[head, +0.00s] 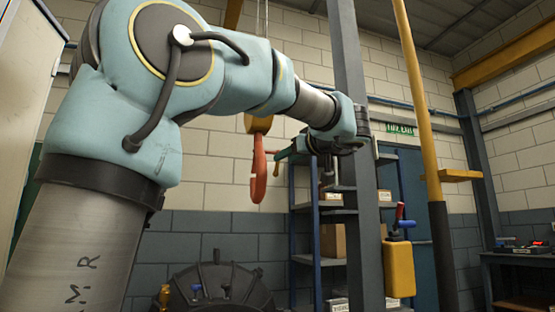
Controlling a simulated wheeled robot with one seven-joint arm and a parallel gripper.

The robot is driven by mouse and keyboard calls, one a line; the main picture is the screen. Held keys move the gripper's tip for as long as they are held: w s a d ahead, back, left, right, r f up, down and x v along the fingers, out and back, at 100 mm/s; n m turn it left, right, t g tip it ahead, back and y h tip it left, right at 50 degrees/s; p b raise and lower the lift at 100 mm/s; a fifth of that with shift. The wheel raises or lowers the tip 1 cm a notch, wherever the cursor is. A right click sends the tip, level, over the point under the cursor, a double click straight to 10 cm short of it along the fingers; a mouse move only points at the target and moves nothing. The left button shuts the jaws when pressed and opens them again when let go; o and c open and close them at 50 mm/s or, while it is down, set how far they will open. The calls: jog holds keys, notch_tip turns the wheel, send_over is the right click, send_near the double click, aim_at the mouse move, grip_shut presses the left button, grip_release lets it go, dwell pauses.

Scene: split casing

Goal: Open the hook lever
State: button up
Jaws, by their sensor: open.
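An orange-red hook (258,175) hangs from a yellow block (258,124) on a cable, left of my arm's end. A thin green-tipped bar (284,154) shows just right of the hook; I cannot tell whether it is the hook lever or what it is fixed to. My gripper (326,180) is small and dark at the end of my outstretched arm, to the right of the hook and in front of the shelf. It is open, with nothing visibly held. The gap in depth between my gripper and the hook cannot be judged.
A grey steel column (362,200) stands close to my arm's end. A yellow box with a red-and-blue handle (399,262) is on its right. A blue shelf (303,230) with cartons stands behind. A dark round casing (222,288) is below, and a yellow post (416,100) is at right.

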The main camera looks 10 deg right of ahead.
aim_at(278, 166)
jog(key=p+x, duration=0.1)
jog(key=x, duration=0.5)
grip_shut()
dwell(0.3)
